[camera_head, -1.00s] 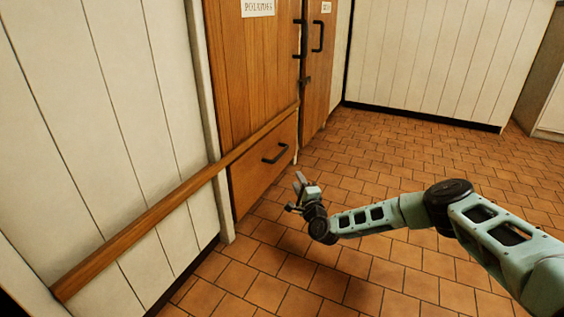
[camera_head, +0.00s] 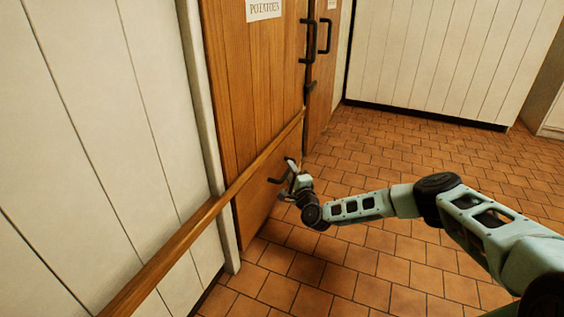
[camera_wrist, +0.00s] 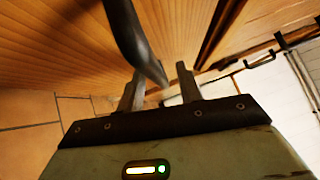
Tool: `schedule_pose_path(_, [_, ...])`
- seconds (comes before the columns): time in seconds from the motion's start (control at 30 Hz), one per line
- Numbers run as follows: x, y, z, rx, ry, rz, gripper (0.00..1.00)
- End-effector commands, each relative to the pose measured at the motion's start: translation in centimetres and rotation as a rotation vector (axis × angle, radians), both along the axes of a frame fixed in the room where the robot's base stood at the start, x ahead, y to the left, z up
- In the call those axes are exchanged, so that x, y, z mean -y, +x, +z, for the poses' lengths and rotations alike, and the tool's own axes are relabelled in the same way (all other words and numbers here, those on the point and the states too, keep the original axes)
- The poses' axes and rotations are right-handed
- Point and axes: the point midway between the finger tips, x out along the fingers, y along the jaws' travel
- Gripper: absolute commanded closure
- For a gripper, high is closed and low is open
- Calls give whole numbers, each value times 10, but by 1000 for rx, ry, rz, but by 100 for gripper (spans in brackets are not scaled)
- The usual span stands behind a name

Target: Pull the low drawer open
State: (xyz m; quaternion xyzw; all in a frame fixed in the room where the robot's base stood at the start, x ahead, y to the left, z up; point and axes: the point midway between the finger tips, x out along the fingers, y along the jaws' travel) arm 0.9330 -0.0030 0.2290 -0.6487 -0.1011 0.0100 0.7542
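The low drawer (camera_head: 258,208) is a wooden front under the tall wooden door, and it looks closed. Its dark bar handle (camera_head: 276,180) is partly hidden by my gripper (camera_head: 289,180), which is right at the drawer front. In the wrist view the dark handle (camera_wrist: 130,35) comes down from the top, large and close, and its lower end shows between my two grey fingers (camera_wrist: 160,88). The fingers stand apart, with gaps beside the handle. I cannot tell whether either finger touches it.
A wooden rail (camera_head: 185,238) runs along the wall at left and past the drawer's top. The tall door labelled POTATOES (camera_head: 250,80) has a dark handle (camera_head: 309,40). The tiled floor (camera_head: 420,155) is clear to the right.

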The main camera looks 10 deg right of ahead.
Motion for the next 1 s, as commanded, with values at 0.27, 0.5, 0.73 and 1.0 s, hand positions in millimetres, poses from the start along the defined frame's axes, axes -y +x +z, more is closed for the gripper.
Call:
schedule_pose_path(0.27, [1,0,1,-1,0,-1,64])
schedule_pose_path(0.5, [1,0,1,-1,0,-1,100])
schedule_pose_path(0.73, [3,-1,1,-1,-1,-1,100])
schedule_pose_path(1.0, [29,-19,3,-2,-2,-2,100])
